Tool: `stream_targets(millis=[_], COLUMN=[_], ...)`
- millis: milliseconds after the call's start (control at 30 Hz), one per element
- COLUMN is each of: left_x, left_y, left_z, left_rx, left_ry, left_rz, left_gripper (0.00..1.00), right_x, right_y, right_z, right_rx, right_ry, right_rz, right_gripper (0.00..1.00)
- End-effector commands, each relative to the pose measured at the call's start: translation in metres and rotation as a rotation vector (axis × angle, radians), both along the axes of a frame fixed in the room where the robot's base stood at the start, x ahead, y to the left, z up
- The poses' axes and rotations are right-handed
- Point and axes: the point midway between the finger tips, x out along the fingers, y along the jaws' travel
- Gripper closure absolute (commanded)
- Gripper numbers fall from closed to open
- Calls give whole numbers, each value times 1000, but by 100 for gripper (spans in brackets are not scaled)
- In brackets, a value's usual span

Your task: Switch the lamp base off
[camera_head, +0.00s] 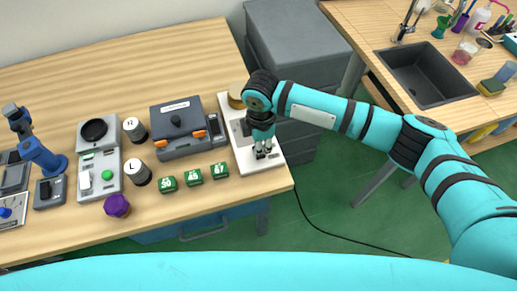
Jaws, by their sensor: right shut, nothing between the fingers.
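A white, flat rectangular unit (246,164) lies at the right end of the wooden table and looks like the lamp base. It has a round brass-coloured part (236,96) at its far end and a grey panel beside my wrist. My right gripper (264,153) points down over its near half, shut with nothing between the fingers. I cannot tell whether the fingertips touch it. My gripper and wrist hide part of it, and no switch can be made out. My left gripper is not in view.
A grey device with orange clips (187,129) stands left of the white unit. A dark grey cabinet (297,45) is behind. A sink counter (360,20) is at right.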

Motion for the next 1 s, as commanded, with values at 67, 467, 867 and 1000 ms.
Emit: stream_targets(millis=[67, 467, 867, 1000], left_x=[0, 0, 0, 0], left_y=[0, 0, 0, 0], left_z=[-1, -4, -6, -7], left_rx=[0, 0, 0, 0], left_ry=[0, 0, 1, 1], left_rz=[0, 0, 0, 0], left_gripper=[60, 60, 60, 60], right_x=[0, 0, 0, 0], right_y=[0, 0, 0, 0], right_z=[-2, -8, -14, -16], right_rx=[0, 0, 0, 0], right_ry=[0, 0, 1, 1], right_rz=[0, 0, 0, 0], right_gripper=[100, 100, 100, 100])
